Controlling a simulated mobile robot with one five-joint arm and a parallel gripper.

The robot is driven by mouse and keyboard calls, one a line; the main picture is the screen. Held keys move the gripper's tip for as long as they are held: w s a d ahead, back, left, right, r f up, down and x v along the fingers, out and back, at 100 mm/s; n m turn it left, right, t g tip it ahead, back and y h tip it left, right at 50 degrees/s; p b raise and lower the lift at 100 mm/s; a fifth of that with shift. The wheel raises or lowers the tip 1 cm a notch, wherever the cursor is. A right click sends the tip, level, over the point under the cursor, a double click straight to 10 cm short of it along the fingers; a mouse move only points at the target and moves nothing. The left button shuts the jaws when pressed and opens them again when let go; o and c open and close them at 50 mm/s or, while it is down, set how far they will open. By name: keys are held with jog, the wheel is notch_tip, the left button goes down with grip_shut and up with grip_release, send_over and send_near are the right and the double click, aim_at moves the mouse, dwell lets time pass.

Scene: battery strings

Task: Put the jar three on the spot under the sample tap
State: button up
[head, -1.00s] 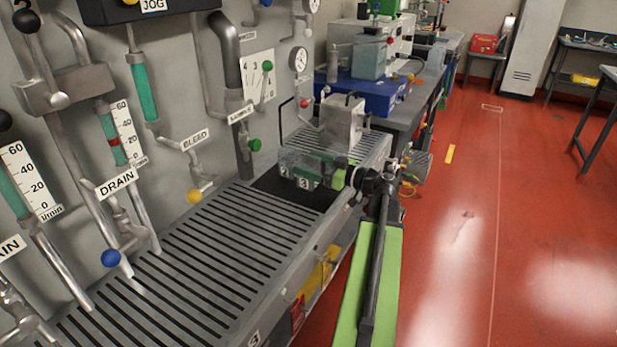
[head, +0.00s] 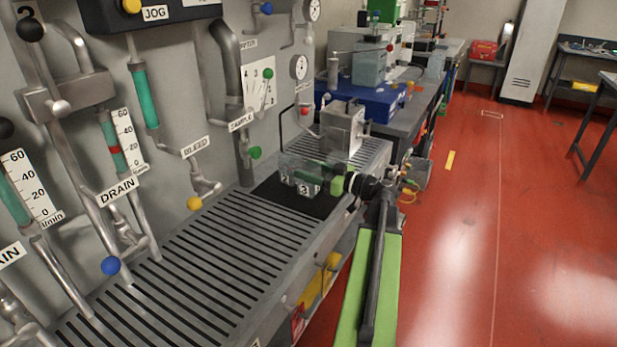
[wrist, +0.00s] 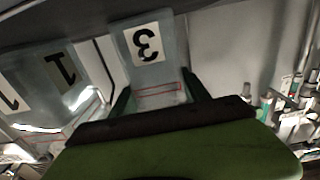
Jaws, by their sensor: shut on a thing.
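Jar three is a clear box-like jar with a white label reading 3 (head: 304,188). In the wrist view its label (wrist: 147,43) shows between the two dark green fingers of my gripper (wrist: 158,95), which is shut on it. In the head view my gripper (head: 338,184) reaches in from the right, at the jar's right side. The jar is over or on a dark patch (head: 270,192) at the far end of the slatted bench; I cannot tell whether it touches. The sample tap (head: 246,170), with a green knob and SAMPLE label, is left of the jar.
A grey metal block (head: 342,128) stands behind on a slatted ledge. Bleed (head: 204,186) and drain (head: 118,250) pipes overhang the near slatted bench (head: 190,275), whose top is clear.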

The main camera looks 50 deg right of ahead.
notch_tip(320, 180, up, 17)
jog(key=p, duration=1.7)
jog(key=shift+r, duration=0.2)
